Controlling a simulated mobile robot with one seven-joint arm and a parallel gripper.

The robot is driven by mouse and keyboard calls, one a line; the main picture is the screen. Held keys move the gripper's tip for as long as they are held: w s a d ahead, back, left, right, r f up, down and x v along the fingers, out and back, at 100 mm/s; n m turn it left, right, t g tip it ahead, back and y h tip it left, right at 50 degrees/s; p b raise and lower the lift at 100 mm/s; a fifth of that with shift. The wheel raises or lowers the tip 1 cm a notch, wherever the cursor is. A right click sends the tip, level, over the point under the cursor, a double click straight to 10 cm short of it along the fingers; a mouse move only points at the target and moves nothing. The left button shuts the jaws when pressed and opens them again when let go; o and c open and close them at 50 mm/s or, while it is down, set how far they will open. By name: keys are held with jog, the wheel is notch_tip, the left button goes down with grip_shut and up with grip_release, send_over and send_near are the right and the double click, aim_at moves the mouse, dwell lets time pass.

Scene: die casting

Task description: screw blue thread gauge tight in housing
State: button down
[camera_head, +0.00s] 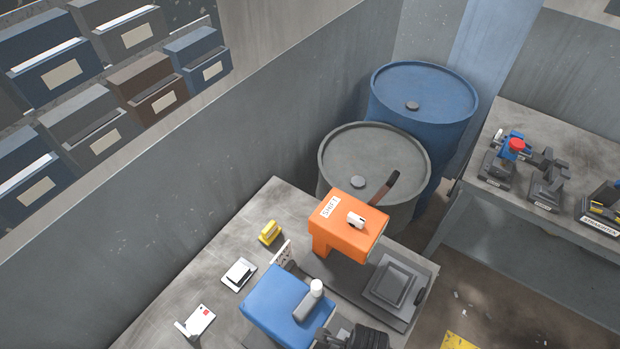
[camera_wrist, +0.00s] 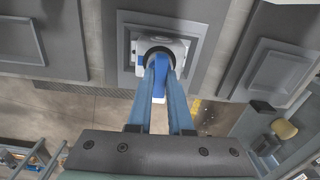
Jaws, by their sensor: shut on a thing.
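The housing (camera_wrist: 181,46) is a pale grey block with a dark round bore, seen in the wrist view. It sits on a raised dark grey plate (camera_wrist: 125,40). The blue thread gauge (camera_wrist: 159,84) is between the fingers of my gripper (camera_wrist: 163,70), which is shut on it. The gauge's far end is at the bore; the fingers hide how deep it sits and whether the thread is engaged. In the head view I cannot make out the housing or the gauge.
In the head view, a blue press (camera_head: 270,300) and an orange press (camera_head: 355,222) stand on the grey bench (camera_head: 225,270). Small cards and a yellow item (camera_head: 270,232) lie behind them. Two drums and a second bench (camera_head: 560,130) are beyond.

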jog(key=shift+s+a+f, duration=0.15)
jog(key=shift+s+f, duration=0.35)
jog(key=shift+f, duration=0.2)
jog(key=c, duration=0.8)
grip_release()
jog(key=shift+o, duration=0.2)
jog(key=shift+w, duration=0.15)
jog(key=shift+r, duration=0.15)
jog(key=r+p, duration=0.3)
jog(key=shift+w, duration=0.2)
jog(key=shift+r, duration=3.05)
